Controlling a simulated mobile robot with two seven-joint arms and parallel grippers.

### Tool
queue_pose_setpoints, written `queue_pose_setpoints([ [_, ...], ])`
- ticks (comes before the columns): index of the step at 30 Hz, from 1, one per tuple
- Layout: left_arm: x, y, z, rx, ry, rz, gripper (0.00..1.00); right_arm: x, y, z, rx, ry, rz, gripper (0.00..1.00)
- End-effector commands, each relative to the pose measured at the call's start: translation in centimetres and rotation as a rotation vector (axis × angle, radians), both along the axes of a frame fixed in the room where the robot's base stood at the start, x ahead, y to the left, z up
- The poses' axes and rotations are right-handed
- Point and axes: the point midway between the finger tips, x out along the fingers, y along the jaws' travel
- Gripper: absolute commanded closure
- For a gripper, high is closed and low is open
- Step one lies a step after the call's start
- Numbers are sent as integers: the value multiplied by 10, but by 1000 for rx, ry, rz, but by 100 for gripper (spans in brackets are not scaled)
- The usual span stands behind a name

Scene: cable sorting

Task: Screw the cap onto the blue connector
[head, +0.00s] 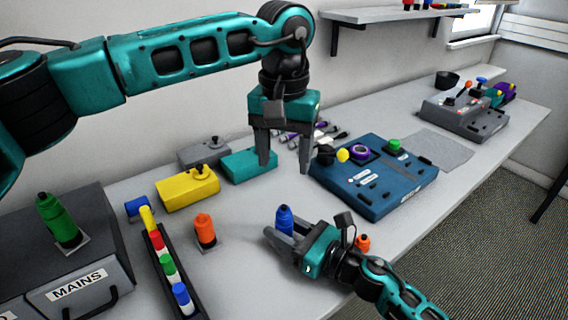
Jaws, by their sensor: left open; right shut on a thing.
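The blue connector (284,217) stands upright near the middle of the table, with a small dark tip on top. My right gripper (282,235) is shut on it from the lower right, and its fingers hide the lower part. My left gripper (284,167) points down above the table, behind and above the blue connector. Its fingers are spread, with nothing seen between them. I cannot tell a separate cap for the blue connector.
An orange connector (205,230) and a tray of coloured markers (163,262) stand left. Yellow (186,192) and teal (249,165) boxes lie behind. A blue panel box (375,178) is at right, the MAINS box (78,291) front left. Loose cables lie behind my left gripper.

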Motion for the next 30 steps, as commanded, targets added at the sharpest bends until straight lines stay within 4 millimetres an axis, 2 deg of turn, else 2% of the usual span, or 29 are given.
queue_pose_setpoints([
  [5, 0, 0, 0, 0, 0, 0, 38, 0, 0, 0, -1, 1, 0, 100],
  [6, 0, 0, 0, 0, 0, 0, 38, 0, 0, 0, -1, 1, 0, 58],
  [15, 0, 0, 0, 0, 0, 0, 38, 0, 0, 0, 0, 0, 0, 29],
  [24, 0, 0, -1, 0, 0, 0, 38, -2, -2, 0, -1, 1, 0, 29],
  [30, 0, 0, -4, 0, 0, 0, 38, -19, -25, -3, -3, 2, 0, 29],
])
